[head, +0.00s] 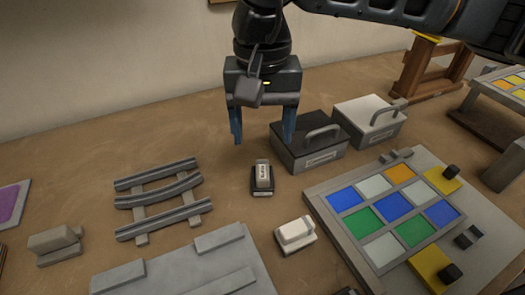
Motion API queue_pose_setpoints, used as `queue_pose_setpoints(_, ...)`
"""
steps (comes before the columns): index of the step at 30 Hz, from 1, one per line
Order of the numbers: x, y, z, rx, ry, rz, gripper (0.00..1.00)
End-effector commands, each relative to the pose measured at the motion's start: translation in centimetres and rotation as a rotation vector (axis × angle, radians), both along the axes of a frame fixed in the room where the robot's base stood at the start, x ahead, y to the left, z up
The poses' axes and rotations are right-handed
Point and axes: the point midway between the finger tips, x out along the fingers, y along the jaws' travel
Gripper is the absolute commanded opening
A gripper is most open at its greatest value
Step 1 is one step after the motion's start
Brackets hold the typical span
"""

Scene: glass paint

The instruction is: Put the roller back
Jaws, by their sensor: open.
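My gripper (262,138) is open and empty, pointing down, with its two blue fingers apart. A small black-based block with a pale, lettered top (263,176) lies on the table just in front of and below the fingers, not touching them. A white block on a pale base (295,233) sits nearer, and a grey block with a short end piece (55,243) lies at the left. I cannot tell for sure which of these is the roller. A grey rack with curved bars (160,200) stands at the left, with nothing on it.
A black handled box (290,150) and a white handled box (365,126) stand close right of my gripper. A frame of coloured glass squares (330,222) fills the right front. A flat grey tray (180,275) lies in front. The table behind the rack is clear.

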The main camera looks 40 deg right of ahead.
Motion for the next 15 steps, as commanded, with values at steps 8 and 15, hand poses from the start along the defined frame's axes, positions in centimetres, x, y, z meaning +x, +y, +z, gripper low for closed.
queue_pose_setpoints(8,0.0,0.0,2.0,0.000,0.000,0.000,0.70)
queue_pose_setpoints(15,0.0,0.0,2.1,0.000,0.000,0.000,0.70)
